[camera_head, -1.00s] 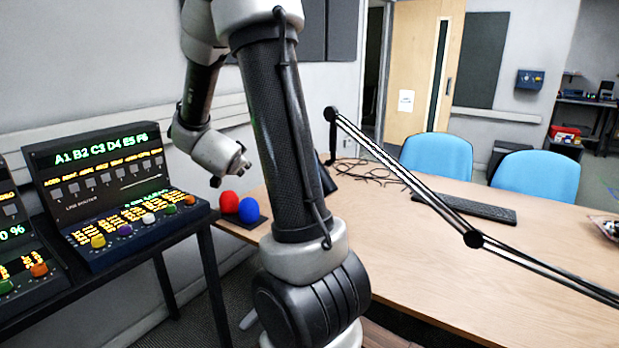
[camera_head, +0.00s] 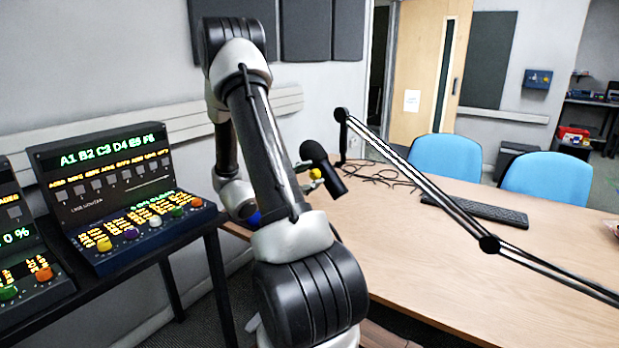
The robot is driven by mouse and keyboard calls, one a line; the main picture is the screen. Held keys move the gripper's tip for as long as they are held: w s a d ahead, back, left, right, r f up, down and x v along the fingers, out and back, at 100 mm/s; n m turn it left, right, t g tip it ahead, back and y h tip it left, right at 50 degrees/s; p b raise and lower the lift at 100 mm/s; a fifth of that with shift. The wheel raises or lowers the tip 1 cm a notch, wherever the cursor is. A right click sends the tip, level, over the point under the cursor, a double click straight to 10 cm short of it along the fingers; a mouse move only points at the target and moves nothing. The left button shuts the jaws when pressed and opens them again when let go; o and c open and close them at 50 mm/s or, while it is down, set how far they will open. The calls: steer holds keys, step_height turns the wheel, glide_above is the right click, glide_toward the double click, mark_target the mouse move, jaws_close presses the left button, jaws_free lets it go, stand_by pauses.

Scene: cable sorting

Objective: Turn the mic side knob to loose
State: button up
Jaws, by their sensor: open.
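The black mic (camera_head: 325,170) hangs tilted above the left part of the wooden table, just right of my arm. A small yellow knob (camera_head: 315,173) shows on its side. My wrist is low, left of my upper link, and most of my gripper is hidden behind that link. What look like its two fingertips (camera_head: 305,178) show past the link's right edge, apart, one above and one below the knob. Whether they touch the knob I cannot tell. The knob's marking is too small to read.
The black boom arm (camera_head: 420,178) slants across the table (camera_head: 460,270) to the right. A keyboard (camera_head: 477,210) and loose cables lie behind it. A lit control panel (camera_head: 105,195) stands at left.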

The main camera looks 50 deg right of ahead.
steer(key=shift+s+d, duration=0.1)
steer(key=shift+d, duration=0.2)
steer(key=shift+c, duration=0.2)
steer(key=c, duration=1)
steer(key=shift+o, duration=0.2)
